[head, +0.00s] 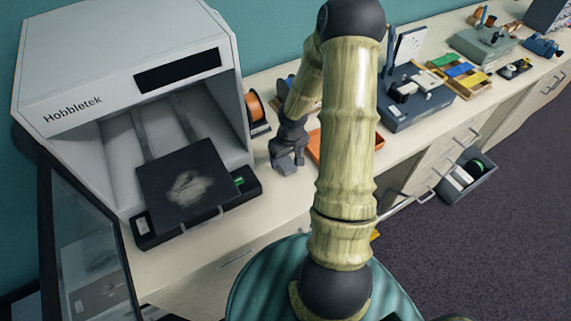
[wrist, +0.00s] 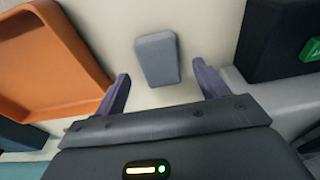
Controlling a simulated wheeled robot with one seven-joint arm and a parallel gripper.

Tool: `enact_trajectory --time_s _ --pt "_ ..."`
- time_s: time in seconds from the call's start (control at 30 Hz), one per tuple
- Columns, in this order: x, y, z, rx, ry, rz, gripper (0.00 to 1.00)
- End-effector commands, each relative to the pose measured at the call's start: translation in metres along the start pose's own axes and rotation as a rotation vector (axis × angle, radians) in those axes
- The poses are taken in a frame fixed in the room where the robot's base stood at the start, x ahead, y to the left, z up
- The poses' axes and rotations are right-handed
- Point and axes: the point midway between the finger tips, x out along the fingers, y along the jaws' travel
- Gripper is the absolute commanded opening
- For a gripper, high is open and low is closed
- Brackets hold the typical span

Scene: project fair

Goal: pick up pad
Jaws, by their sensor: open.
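A small grey block, which looks like the pad (wrist: 157,59), lies on the pale counter in the wrist view. My gripper (wrist: 160,76) is open, with one dark finger on each side of the pad's near end in the picture. The fingers appear apart from the pad, and nothing is held. In the head view my gripper (head: 288,158) points down over the counter between the printer and the orange tray. I cannot make out the pad there; the gripper seems to hide it.
The Hobbletek printer (head: 130,85) stands at left with its dark build plate (head: 185,185) and open door. An orange tray (wrist: 50,65) lies left of the pad in the wrist view. An orange spool (head: 256,108) is behind my gripper. An open drawer (head: 470,185) juts out at right.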

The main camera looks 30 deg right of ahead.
Motion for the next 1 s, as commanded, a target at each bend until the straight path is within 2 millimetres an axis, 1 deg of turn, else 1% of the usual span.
enact_trajectory --time_s 0.03,0.1,0.17,0.7,0.73,0.8,0.87,0.9,0.97,1.0 --pt "0.010 -0.002 0.000 -0.003 -0.002 -0.001 0.73" --pt "0.019 -0.001 0.000 -0.001 -0.002 0.000 0.73" --pt "0.023 -0.001 0.000 0.000 0.000 0.000 0.73" --pt "0.023 0.000 0.000 0.001 0.001 0.000 0.73" --pt "0.023 0.000 0.000 0.001 0.001 0.000 0.71" --pt "0.023 0.000 0.000 0.001 0.001 0.000 0.57" --pt "0.023 0.000 0.000 0.001 0.001 0.000 0.45" --pt "0.023 0.000 0.000 0.001 0.001 0.000 0.37" --pt "0.023 0.000 0.000 0.001 0.001 0.000 0.26" --pt "0.023 0.000 0.000 0.001 0.001 0.000 0.25"
